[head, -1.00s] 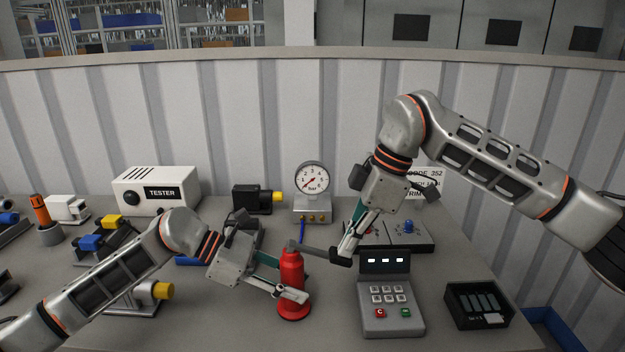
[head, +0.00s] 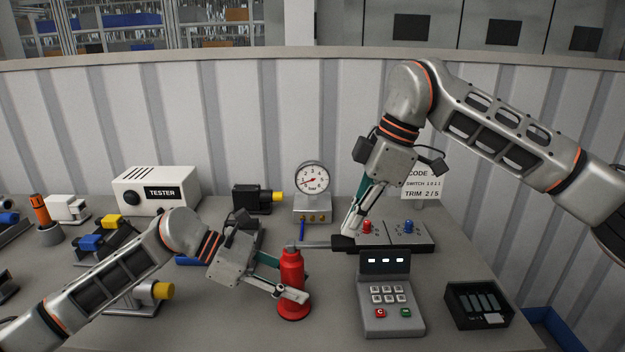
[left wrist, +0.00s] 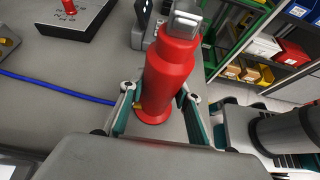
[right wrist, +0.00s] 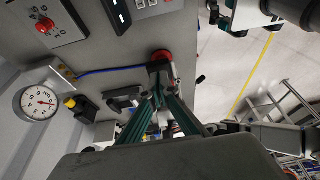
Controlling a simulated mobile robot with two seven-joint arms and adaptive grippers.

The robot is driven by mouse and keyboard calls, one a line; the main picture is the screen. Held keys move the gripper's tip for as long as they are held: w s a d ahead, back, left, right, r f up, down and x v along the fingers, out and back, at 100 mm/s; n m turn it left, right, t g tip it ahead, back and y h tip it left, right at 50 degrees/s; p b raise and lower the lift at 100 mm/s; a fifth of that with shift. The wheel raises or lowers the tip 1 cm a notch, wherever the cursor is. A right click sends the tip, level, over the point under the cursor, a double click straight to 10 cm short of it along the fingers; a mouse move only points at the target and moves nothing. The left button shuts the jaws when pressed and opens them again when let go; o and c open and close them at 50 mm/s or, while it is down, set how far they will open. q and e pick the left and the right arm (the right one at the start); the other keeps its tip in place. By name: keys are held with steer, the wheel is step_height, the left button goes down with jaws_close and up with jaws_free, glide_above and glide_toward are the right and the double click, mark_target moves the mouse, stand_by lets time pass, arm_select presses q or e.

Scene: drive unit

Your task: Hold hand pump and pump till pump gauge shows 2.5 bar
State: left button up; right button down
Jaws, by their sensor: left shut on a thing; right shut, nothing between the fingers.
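The red hand pump (head: 291,285) stands upright on the bench. My left gripper (head: 293,294) is shut around its body; the left wrist view shows a finger on each side of the red body (left wrist: 168,75). The pump's lever (head: 325,244) reaches right from the pump top, nearly level, with a black grip at its end. My right gripper (head: 347,231) is shut and empty, its tips just above the black grip; contact is unclear. The pressure gauge (head: 313,179) stands behind the pump. Its needle points left and slightly down, seemingly near 1 bar.
A keypad terminal (head: 391,306) stands right of the pump, with a switch panel (head: 405,236) behind it and a black tray (head: 478,305) further right. The white tester (head: 157,190) and a black motor (head: 252,199) stand at the back left. A blue hose (left wrist: 62,88) lies on the bench.

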mark_target(352, 240)
steer(key=shift+f, duration=0.1)
stand_by(0.3)
steer(key=shift+a+f, duration=0.2)
steer(key=shift+f, duration=2.5)
steer(key=shift+d+r, duration=0.2)
steer(key=shift+r, duration=2.6)
steer(key=shift+f, duration=0.1)
stand_by(0.5)
stand_by(1.6)
